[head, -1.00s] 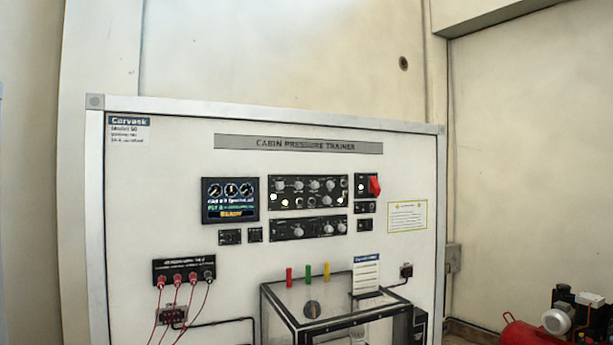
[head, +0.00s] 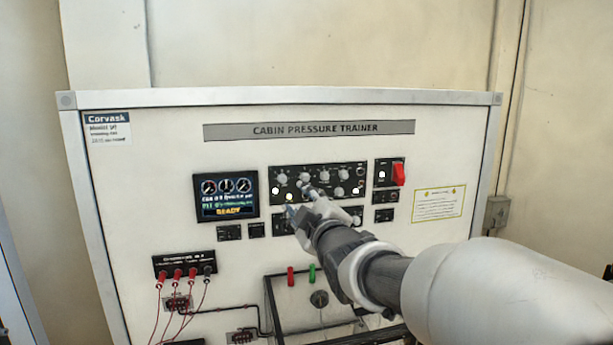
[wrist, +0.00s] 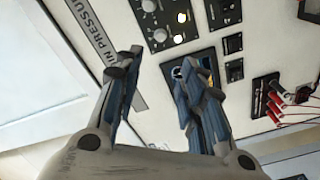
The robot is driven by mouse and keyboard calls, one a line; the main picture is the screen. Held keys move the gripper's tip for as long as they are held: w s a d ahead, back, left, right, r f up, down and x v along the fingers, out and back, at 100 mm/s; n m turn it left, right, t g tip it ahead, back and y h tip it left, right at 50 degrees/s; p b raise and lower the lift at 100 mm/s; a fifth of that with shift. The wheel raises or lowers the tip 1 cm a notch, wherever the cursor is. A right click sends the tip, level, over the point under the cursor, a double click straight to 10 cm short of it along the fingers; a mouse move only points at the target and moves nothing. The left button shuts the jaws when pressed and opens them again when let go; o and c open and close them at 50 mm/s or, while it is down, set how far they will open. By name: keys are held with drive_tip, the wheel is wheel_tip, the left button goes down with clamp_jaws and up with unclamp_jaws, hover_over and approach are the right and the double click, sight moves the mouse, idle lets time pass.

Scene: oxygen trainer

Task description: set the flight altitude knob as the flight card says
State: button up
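The upper black knob panel (head: 318,186) carries several grey knobs and lit white lamps. Its labels are too small to read, so I cannot tell which knob is flight altitude. The panel also shows at the top of the wrist view (wrist: 178,36). My gripper (head: 297,199) is in front of this panel's lower left part in the head view and covers part of the lower knob panel (head: 279,223). In the wrist view my gripper (wrist: 158,68) has its fingers spread with nothing between them. The flight card is not visible now; my arm covers the area right of the tank.
The screen (head: 226,196) reads READY at its bottom. A red switch (head: 399,175) sits right of the upper panel. Red plugs with cables (head: 177,274) hang lower left. A clear-sided box (head: 285,305) with coloured pegs stands below.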

sight(284, 180)
drive_tip(key=p+x, duration=0.4)
drive_tip(key=x, duration=1.1)
drive_tip(key=shift+w+a, duration=0.2)
drive_tip(key=shift+w, duration=0.1)
drive_tip(key=shift+f, duration=0.1)
drive_tip(key=shift+c, duration=0.6)
clamp_jaws()
